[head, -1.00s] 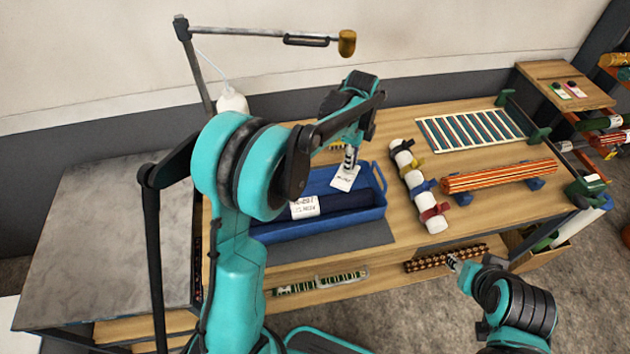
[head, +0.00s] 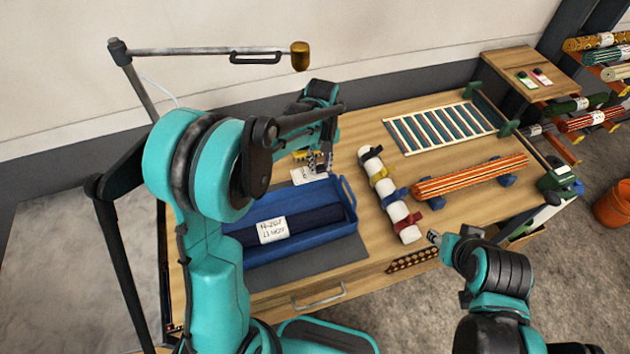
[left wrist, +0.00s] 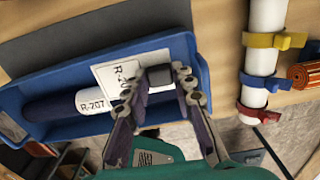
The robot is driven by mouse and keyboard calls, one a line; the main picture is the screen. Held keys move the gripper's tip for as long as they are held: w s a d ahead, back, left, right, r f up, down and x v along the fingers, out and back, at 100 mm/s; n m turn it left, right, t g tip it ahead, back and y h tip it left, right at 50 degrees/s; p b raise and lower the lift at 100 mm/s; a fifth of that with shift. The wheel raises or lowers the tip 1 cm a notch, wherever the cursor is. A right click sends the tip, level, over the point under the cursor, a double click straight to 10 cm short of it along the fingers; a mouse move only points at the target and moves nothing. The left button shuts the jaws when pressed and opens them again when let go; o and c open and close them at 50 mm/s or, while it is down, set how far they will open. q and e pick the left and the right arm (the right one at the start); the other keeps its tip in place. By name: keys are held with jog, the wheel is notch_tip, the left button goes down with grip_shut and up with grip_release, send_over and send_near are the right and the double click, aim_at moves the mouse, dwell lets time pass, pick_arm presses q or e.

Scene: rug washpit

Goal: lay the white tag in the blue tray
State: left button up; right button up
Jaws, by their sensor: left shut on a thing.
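The white tag (head: 309,174) is a small printed card with a dark block at one edge. My left gripper (head: 320,160) is shut on it. In the head view the tag shows over the back right part of the blue tray (head: 346,226). In the left wrist view the tag (left wrist: 115,72) shows across the tray (left wrist: 178,48), and the gripper (left wrist: 160,76) holds its dark block. I cannot tell whether the tag touches the tray. A dark blue roll (head: 310,219) with a white printed label lies in the tray. My right gripper (head: 434,238) is away to the right, its fingers too small to read.
A white roll with coloured straps (head: 392,200) lies right of the tray. Beyond it are an orange striped roll (head: 470,177) on blue supports and a striped rack (head: 440,128). A lamp arm (head: 210,50) stands behind.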

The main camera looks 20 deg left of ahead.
aim_at(317, 175)
pick_arm(q)
jog(key=shift+s+a+f, duration=0.25)
jog(key=shift+s+f, duration=0.25)
jog(key=shift+s, duration=0.25)
jog(key=shift+f, duration=0.25)
jog(key=shift+f+b, duration=0.55)
jog(key=shift+f, duration=1.2)
jog(key=shift+f+b, duration=0.6)
jog(key=o, duration=0.8)
jog(key=shift+r, duration=0.1)
